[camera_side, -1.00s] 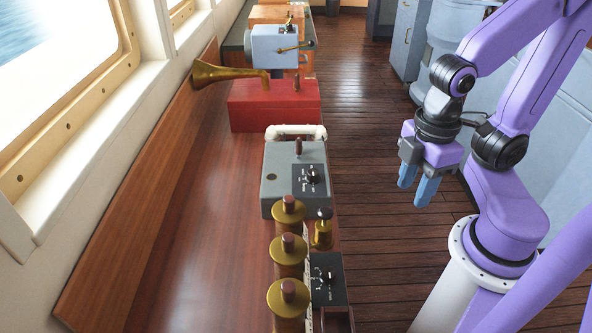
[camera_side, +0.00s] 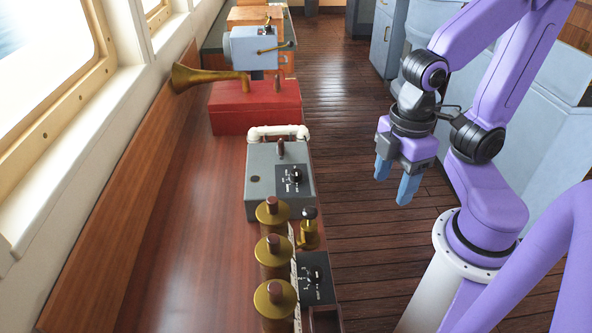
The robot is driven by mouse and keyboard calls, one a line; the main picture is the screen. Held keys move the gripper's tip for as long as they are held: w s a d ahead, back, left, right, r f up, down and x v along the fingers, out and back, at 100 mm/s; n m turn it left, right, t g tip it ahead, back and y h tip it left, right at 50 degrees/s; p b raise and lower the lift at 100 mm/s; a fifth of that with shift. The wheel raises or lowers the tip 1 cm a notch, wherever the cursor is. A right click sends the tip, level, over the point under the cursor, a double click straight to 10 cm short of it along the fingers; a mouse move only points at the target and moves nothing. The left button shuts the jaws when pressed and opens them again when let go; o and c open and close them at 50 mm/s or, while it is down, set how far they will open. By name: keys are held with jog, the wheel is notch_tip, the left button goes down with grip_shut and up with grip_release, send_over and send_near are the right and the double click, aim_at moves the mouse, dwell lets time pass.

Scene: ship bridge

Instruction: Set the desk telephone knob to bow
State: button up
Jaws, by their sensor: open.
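A grey box with a white handset-like bar (camera_side: 278,131) along its far edge, apparently the desk telephone (camera_side: 262,190), sits on the wooden counter. Its black panel carries a small dark knob (camera_side: 296,175) with white lettering around it. The lettering is too small to read, so I cannot tell which mark the knob points at. My gripper (camera_side: 393,188) hangs to the right of the telephone, over the floor side, with its two blue fingers pointing down. It is open, empty and apart from the telephone.
Several brass-topped posts (camera_side: 274,250) and a small brass fitting (camera_side: 308,230) stand in front of the telephone. A second black dial panel (camera_side: 315,278) is nearer. Behind are a red box (camera_side: 256,107) and a brass horn (camera_side: 200,77). The counter's left part (camera_side: 190,240) is clear.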

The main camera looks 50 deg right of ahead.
jog(key=w+a+r+n, duration=0.2)
jog(key=w+n, duration=0.1)
jog(key=w, duration=1.1)
jog(key=n, duration=0.3)
send_over(296, 172)
notch_tip(296, 172, down, 17)
jog(key=shift+r, duration=0.1)
jog(key=c, duration=1)
